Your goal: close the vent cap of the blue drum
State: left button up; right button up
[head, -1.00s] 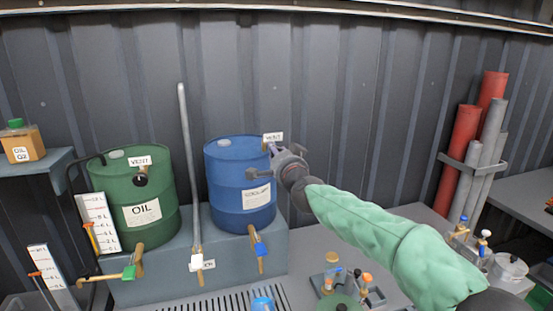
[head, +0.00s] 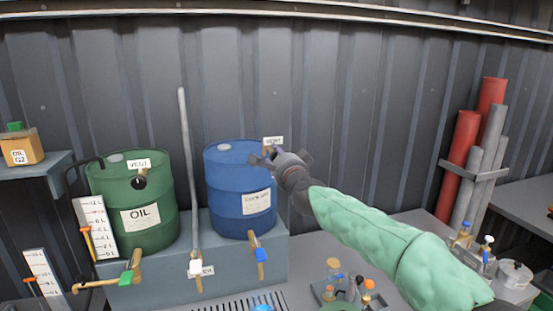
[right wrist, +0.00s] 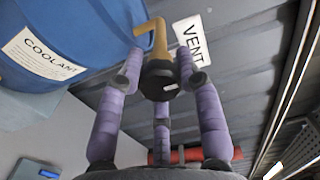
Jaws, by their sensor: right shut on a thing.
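The blue drum (head: 228,192) stands on a grey plinth, labelled coolant; it also shows in the right wrist view (right wrist: 85,25). Its brass vent pipe (right wrist: 157,38) comes off the drum's upper right side beside a white VENT tag (head: 273,141). The black vent cap (right wrist: 158,80) sits at the pipe's end, with a small white mark on its face. My right gripper (right wrist: 160,85) is shut on the cap, its purple fingers around it. In the head view the right gripper (head: 280,159) hides the cap. My left gripper is out of view.
A green oil drum (head: 130,210) with its own vent stands at the left. A grey upright pipe (head: 187,150) rises between the drums. A blue-handled tap (head: 261,254) is below the blue drum. Bottles (head: 345,285) stand on the bench below my right arm.

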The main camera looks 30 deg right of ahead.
jog(key=shift+s+d+r, duration=0.1)
jog(key=shift+d+r, duration=0.1)
jog(key=shift+r, duration=0.15)
jog(key=o, duration=1)
jog(key=shift+o, duration=0.8)
jog(key=shift+f, duration=0.2)
jog(key=shift+a+f, duration=0.1)
jog(key=v, duration=1.2)
